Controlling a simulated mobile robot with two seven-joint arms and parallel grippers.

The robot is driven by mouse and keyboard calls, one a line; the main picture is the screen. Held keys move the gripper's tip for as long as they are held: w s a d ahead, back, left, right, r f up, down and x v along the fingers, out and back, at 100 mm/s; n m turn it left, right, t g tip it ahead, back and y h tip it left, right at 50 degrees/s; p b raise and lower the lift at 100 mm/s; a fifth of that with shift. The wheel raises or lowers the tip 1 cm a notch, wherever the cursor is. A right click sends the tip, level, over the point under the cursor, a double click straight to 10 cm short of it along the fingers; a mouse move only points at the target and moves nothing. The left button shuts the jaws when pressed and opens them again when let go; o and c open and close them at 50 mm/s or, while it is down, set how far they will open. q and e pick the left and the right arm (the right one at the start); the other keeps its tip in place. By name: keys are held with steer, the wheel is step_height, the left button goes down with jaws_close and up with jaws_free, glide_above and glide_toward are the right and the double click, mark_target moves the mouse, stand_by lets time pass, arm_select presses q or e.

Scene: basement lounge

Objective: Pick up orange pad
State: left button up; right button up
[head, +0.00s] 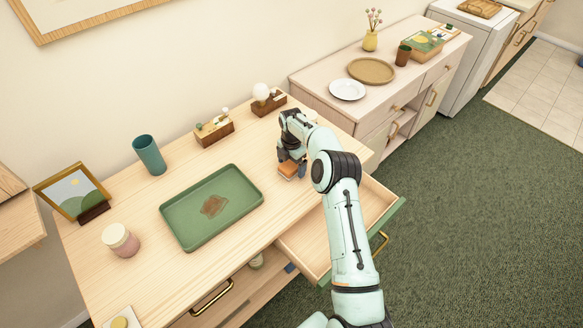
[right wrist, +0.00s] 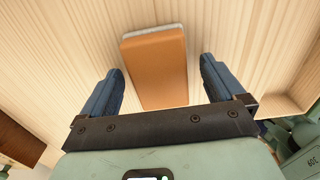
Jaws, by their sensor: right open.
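The orange pad (right wrist: 156,70) is a small block with an orange top and a pale edge, lying on the wooden tabletop. In the head view the orange pad (head: 288,169) shows below my right gripper, near the table's right end. My right gripper (head: 290,160) points down over it. In the right wrist view my right gripper (right wrist: 160,85) is open, with one finger on each side of the pad and a gap to both. The head view partly hides the pad behind the fingers. My left gripper is not in view.
A green tray (head: 240,178) with a brown patch lies left of my gripper. Wooden block holders (head: 214,132) and a teal cup (head: 149,155) stand behind. An open drawer (head: 310,240) juts from the table front under my right arm. A pink jar (head: 121,240) stands at left.

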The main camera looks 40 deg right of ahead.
mark_target(291, 164)
steer(key=shift+f, duration=0.3)
steer(key=c, duration=1.1)
steer(key=shift+r, duration=0.2)
steer(key=shift+r, duration=9.85)
steer(key=o, duration=0.4)
steer(key=c, duration=0.3)
